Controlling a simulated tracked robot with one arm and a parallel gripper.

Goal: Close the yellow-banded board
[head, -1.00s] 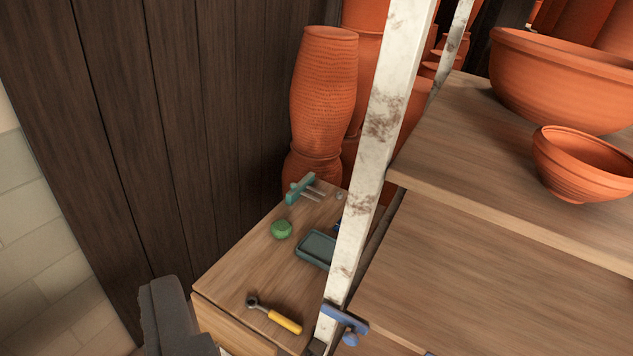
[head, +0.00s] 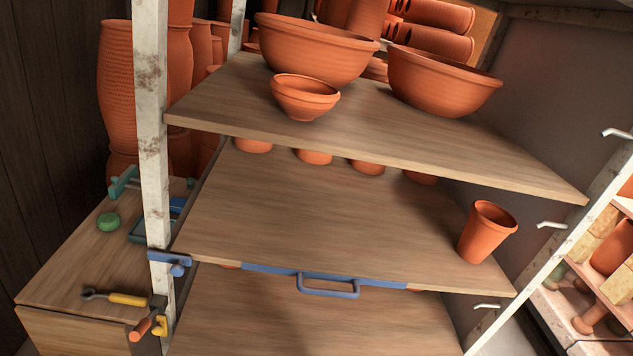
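No yellow band shows on any board in the head view. The middle board (head: 300,215) has a blue band (head: 270,268) and a blue handle (head: 328,287) along its front edge. A lower board (head: 320,325) shows below it; its front edge is out of frame, so I cannot tell its band colour. A small yellow fitting (head: 160,326) sits low on the left white post (head: 152,130), below a blue fitting (head: 170,260). My gripper is not in view.
The top board (head: 400,150) bears several terracotta bowls, including a small bowl (head: 305,97). A terracotta cup (head: 487,232) stands near the middle board's right front corner. A side table (head: 65,260) at left holds a yellow-handled tool (head: 127,299). Hooks line the right post (head: 560,250).

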